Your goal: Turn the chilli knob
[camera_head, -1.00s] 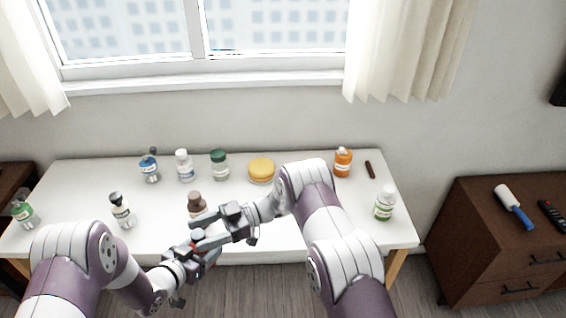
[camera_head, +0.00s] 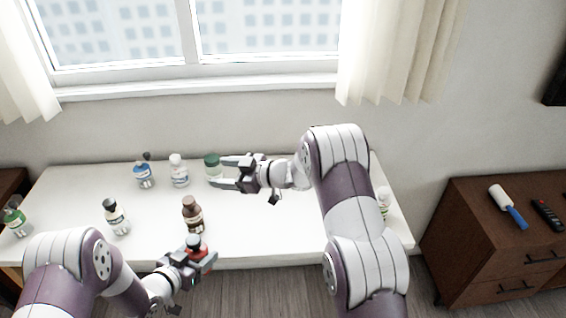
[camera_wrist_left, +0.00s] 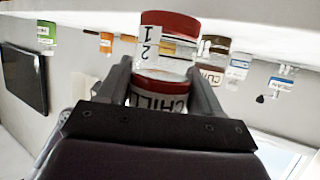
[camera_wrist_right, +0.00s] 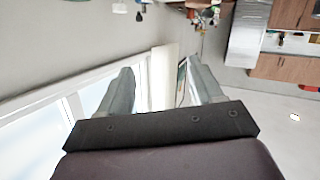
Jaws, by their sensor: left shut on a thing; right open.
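The chilli container (camera_wrist_left: 158,98) is held in my left gripper (camera_wrist_left: 165,88). In the left wrist view its lower part is dark red with a white label reading "CHILL…". Above that are a clear section marked 1 and 2 and a red end (camera_wrist_left: 170,22). In the head view the container (camera_head: 194,244) shows small and dark-topped in my left gripper (camera_head: 203,260), at the table's front edge. My right gripper (camera_head: 226,172) is open, its fingertips beside a green-capped jar (camera_head: 212,168) in the picture. Its wrist view shows nothing gripped between the fingers (camera_wrist_right: 155,90).
A brown bottle (camera_head: 193,214) stands on the white table (camera_head: 270,235) just behind my left gripper. Blue-capped (camera_head: 144,170) and white-capped (camera_head: 179,170) bottles stand farther back. Others stand at left (camera_head: 116,218) and right (camera_head: 384,202). The front middle is clear.

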